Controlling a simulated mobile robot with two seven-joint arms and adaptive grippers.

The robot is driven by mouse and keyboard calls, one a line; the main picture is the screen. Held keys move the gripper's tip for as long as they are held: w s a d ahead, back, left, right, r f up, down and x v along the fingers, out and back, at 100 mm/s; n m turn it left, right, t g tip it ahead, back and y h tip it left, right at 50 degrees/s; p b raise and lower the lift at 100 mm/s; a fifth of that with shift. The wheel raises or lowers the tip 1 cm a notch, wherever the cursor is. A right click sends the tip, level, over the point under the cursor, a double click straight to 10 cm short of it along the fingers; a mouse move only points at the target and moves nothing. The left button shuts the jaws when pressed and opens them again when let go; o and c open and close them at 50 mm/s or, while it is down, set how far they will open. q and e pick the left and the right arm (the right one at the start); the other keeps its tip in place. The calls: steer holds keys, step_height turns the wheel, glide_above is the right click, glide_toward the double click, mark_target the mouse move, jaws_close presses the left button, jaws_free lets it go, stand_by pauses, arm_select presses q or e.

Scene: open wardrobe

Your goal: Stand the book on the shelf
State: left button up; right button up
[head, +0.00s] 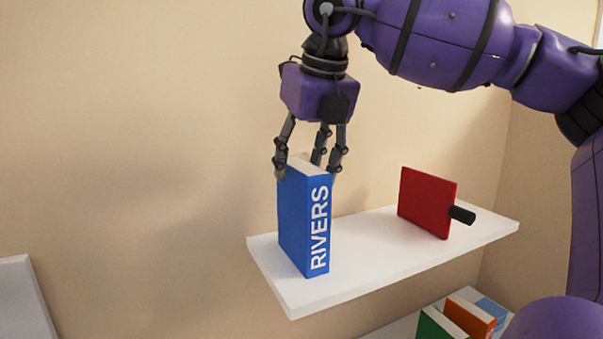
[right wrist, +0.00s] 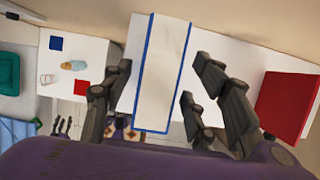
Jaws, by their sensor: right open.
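The blue book (head: 304,222), with RIVERS on its spine, stands upright on the left part of the white shelf (head: 390,248). My right gripper (head: 309,168) is above it, pointing down, with its open fingers on either side of the book's top. In the right wrist view the book's white top edge (right wrist: 162,75) lies between the open fingers (right wrist: 165,105), with visible gaps on both sides. My left gripper does not show clearly in the head view.
A red block-like object (head: 427,203) with a black peg stands on the shelf to the right. Below, several books (head: 472,317) stand on a lower shelf. The wall is close behind. The shelf between the book and the red object is clear.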

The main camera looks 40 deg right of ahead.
steer(key=v, duration=1)
steer(key=shift+s, duration=0.1)
steer(key=shift+f, duration=0.1)
